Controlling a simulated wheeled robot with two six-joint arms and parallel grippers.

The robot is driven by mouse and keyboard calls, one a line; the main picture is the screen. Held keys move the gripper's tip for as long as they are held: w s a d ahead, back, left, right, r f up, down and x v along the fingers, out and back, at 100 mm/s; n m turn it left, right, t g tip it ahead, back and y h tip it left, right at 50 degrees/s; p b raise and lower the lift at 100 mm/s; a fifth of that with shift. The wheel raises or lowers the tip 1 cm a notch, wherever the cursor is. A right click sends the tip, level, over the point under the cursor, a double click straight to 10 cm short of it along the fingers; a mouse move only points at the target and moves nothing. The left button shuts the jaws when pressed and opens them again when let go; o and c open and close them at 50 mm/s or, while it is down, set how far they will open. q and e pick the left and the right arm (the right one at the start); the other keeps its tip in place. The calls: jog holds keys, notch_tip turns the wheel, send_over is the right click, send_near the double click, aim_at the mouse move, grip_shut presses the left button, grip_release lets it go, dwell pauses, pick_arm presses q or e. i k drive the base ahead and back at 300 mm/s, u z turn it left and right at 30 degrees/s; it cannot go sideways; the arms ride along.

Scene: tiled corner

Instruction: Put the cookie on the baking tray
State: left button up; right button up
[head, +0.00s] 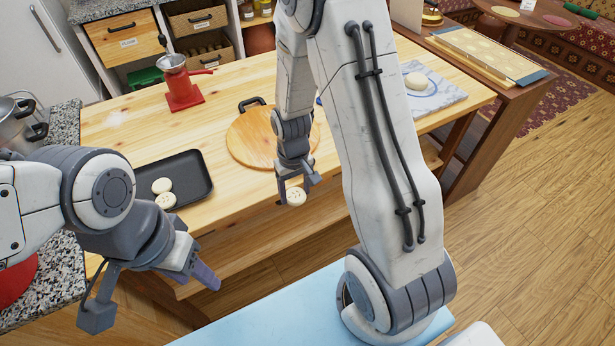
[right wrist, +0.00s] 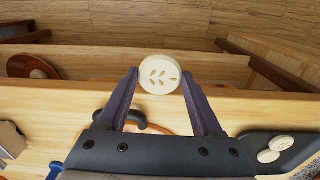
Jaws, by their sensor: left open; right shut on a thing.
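A pale round cookie (head: 296,197) with small oval marks is held between the fingertips of my right gripper (head: 294,183), in front of the table's near edge. In the right wrist view the cookie (right wrist: 159,74) sits between the two finger ends. The dark baking tray (head: 190,170) lies on the table at the left, to the left of the right gripper. Two pale cookies (head: 162,186) lie on it near its left side; they also show in the right wrist view (right wrist: 275,150). My left gripper (head: 152,299) is open and empty, in front of the table at the lower left.
A round wooden board (head: 255,137) lies mid-table between the tray and the right arm. A red grinder (head: 180,85) stands behind the tray. Another pale cookie (head: 416,81) rests on a marble slab (head: 440,95) at the right. Pots stand at the far left.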

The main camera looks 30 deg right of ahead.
aim_at(183, 179)
jog(key=u, duration=0.1)
jog(key=k, duration=0.2)
jog(key=u, duration=2.9)
jog(key=k, duration=1)
jog(key=z, duration=1.8)
jog(key=i, duration=1)
